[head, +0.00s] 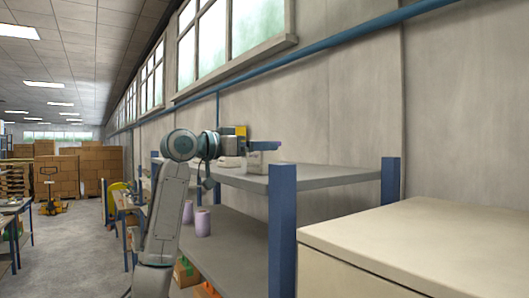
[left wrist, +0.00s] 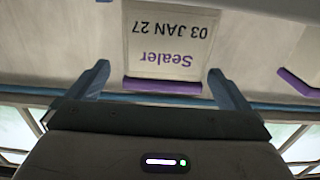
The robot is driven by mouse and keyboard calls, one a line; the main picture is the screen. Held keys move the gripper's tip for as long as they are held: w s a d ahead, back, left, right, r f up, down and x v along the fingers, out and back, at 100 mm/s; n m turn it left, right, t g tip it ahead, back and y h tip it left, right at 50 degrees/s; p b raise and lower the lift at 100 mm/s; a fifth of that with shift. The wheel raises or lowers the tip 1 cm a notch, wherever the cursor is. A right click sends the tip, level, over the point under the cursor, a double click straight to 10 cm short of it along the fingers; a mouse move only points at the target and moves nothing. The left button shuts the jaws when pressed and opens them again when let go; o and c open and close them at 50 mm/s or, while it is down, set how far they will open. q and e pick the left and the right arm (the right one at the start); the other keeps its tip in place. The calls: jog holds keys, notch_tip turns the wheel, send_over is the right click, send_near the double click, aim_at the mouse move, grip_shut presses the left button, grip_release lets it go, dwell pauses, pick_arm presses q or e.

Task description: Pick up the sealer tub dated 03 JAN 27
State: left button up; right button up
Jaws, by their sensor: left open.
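The sealer tub (left wrist: 165,40) dated 03 JAN 27 fills the top middle of the left wrist view. Its pale label reads upside down there, with a purple band (left wrist: 162,86) along the near edge. My left gripper (left wrist: 158,68) is open, with one finger on each side of that band. I cannot tell whether the fingers touch the tub. In the head view my left gripper (head: 266,146) is over the upper shelf, at a pale block-like item (head: 262,162) partly hidden by it. My right gripper is not in view.
The grey upper shelf (head: 325,176) has blue posts (head: 283,235) and is bare at right. Purple cylinders (head: 203,222) stand on the lower shelf. Another purple-edged item (left wrist: 299,84) is at right in the wrist view. A cream cabinet (head: 430,240) stands close at right.

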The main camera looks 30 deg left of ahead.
pick_arm(q)
jog(key=w, duration=0.1)
jog(key=p, duration=0.1)
jog(key=w+p, duration=0.1)
jog(key=shift+w+d+r, duration=0.25)
jog(key=shift+w, duration=0.1)
jog(key=shift+w+d+f, duration=0.2)
jog(key=shift+w+d, duration=0.05)
jog(key=shift+s+a, duration=0.1)
jog(key=shift+a, duration=0.05)
jog(key=c, duration=1.3)
jog(key=shift+r, duration=0.15)
